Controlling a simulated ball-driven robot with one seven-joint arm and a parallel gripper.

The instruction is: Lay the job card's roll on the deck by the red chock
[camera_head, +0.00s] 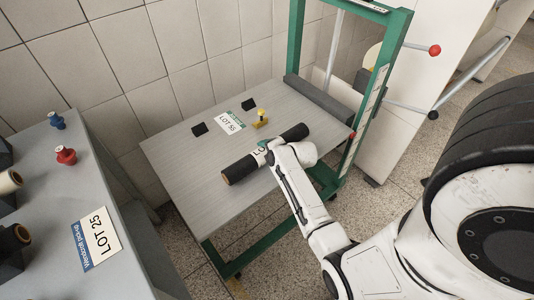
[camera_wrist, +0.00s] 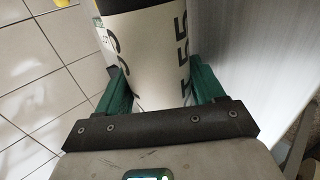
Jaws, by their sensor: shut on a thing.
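My gripper (camera_head: 270,150) is shut around the middle of a dark roll (camera_head: 239,169) with a pale label. In the wrist view the roll (camera_wrist: 150,45) lies between the green fingers, and "55" shows on its label. The roll is over the grey cart deck (camera_head: 185,165); I cannot tell whether it touches it. A white card (camera_head: 228,122) reading LOT 55 lies on the deck behind it. A small red spot (camera_head: 352,135) shows at the deck's right edge by the green post; I cannot tell whether it is the red chock.
Two small black blocks (camera_head: 200,129) (camera_head: 248,104) and a yellow piece (camera_head: 261,118) are on the deck. The green frame (camera_head: 374,85) rises at its right. The left bench (camera_head: 75,195) holds a LOT 25 card (camera_head: 95,240), red and blue knobs and rolls. The deck's front left is clear.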

